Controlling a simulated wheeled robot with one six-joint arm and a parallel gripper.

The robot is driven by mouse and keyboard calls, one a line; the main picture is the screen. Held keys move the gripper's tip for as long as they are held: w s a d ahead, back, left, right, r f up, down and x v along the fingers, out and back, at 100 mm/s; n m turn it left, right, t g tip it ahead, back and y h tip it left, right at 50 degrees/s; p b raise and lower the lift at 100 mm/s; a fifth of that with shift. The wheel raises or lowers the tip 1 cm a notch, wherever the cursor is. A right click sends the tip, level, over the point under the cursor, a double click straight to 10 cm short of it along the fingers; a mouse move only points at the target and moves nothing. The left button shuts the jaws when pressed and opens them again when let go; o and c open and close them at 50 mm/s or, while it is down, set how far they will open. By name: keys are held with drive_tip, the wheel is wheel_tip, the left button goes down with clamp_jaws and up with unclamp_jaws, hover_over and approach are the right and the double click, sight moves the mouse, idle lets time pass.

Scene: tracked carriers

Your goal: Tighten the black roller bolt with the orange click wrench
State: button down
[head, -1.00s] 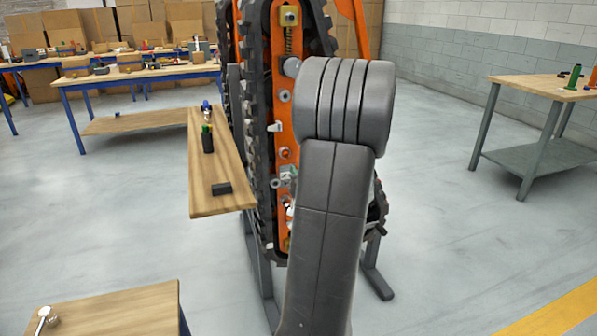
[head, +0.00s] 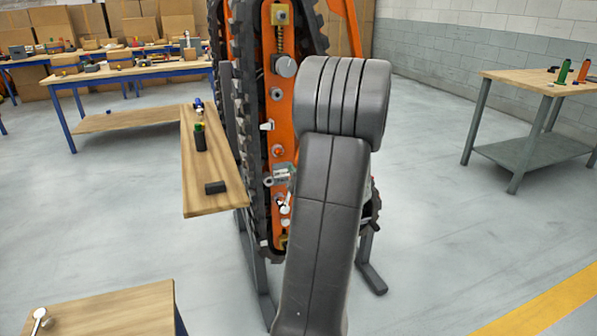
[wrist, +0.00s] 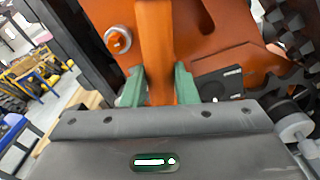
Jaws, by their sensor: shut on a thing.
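In the wrist view, my gripper (wrist: 159,86) has its green fingers closed on an upright orange bar, which looks like the handle of the orange click wrench (wrist: 155,45). Its far end runs out of the top of the picture. In the head view my arm hides my gripper and the wrench. The orange tracked carrier (head: 279,120) stands upright behind my arm, with several grey rollers and fittings down its face. In the wrist view, a pale ringed fitting (wrist: 118,40) is left of the wrench, apart from it. I cannot tell which part is the black roller bolt.
A wooden shelf (head: 205,165) with a black block (head: 215,187) stands left of the carrier. A table (head: 545,84) with green and orange-handled items is at the right. A small wooden bench (head: 110,315) is at the front left. The floor at right is clear.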

drive_tip(key=shift+w+d+f+m+p, duration=0.15)
drive_tip(key=shift+w+d+m+p, duration=0.15)
drive_tip(key=shift+d+m, duration=0.25)
drive_tip(key=shift+d, duration=0.1)
drive_tip(key=shift+w+d+f+m+p, duration=0.1)
drive_tip(key=shift+d+f+m+p, duration=0.25)
drive_tip(key=shift+d+m+p, duration=0.2)
drive_tip(key=shift+w+d+f+m+p, duration=0.2)
drive_tip(key=shift+d+f+m+p, duration=0.15)
drive_tip(key=shift+d+m, duration=0.25)
drive_tip(key=shift+a, duration=0.15)
